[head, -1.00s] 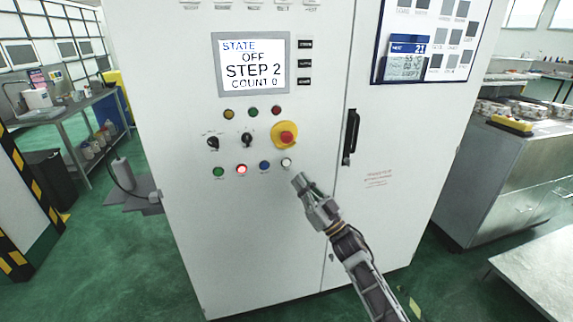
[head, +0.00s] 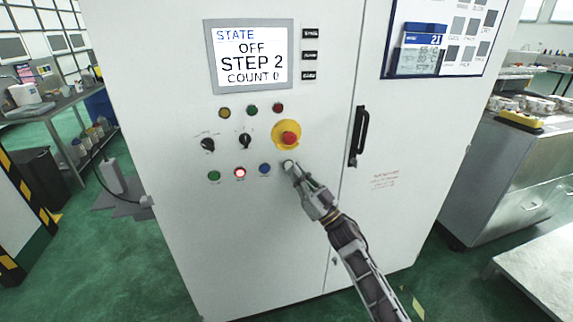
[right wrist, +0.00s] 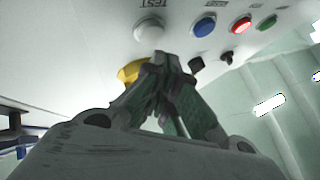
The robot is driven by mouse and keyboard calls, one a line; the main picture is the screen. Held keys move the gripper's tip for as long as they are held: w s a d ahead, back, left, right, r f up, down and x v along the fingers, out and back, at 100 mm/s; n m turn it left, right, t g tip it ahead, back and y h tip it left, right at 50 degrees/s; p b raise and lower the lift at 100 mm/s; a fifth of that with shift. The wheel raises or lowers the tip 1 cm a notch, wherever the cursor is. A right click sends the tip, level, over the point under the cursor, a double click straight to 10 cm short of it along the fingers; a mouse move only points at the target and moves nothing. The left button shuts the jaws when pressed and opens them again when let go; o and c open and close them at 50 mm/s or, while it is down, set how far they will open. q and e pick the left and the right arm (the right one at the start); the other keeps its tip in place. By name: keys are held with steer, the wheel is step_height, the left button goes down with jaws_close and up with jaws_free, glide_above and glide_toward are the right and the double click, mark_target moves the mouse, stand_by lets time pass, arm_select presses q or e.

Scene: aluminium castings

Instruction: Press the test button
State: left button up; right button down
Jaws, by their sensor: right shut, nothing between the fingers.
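The white test button (head: 287,163) is at the right end of the lower button row on the white cabinet front. In the right wrist view the white button (right wrist: 149,31) has the word TEST beside it. My right gripper (head: 293,170) is shut and empty, its tips at the button's lower right edge in the head view. The display (head: 250,56) reads STATE OFF, STEP 2, COUNT 0. My left gripper is not in view.
A blue button (head: 264,170), a lit red button (head: 240,173) and a green button (head: 214,176) share the row. A red emergency stop (head: 289,139) on a yellow base sits just above the test button. A black door handle (head: 359,136) is to the right.

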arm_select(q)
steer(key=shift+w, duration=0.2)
arm_select(e)
steer(key=shift+w+a, duration=0.1)
steer(key=shift+w, duration=0.2)
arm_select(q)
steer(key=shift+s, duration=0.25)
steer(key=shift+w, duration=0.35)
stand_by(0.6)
arm_select(e)
steer(key=shift+w+a, duration=0.1)
steer(key=shift+w, duration=0.3)
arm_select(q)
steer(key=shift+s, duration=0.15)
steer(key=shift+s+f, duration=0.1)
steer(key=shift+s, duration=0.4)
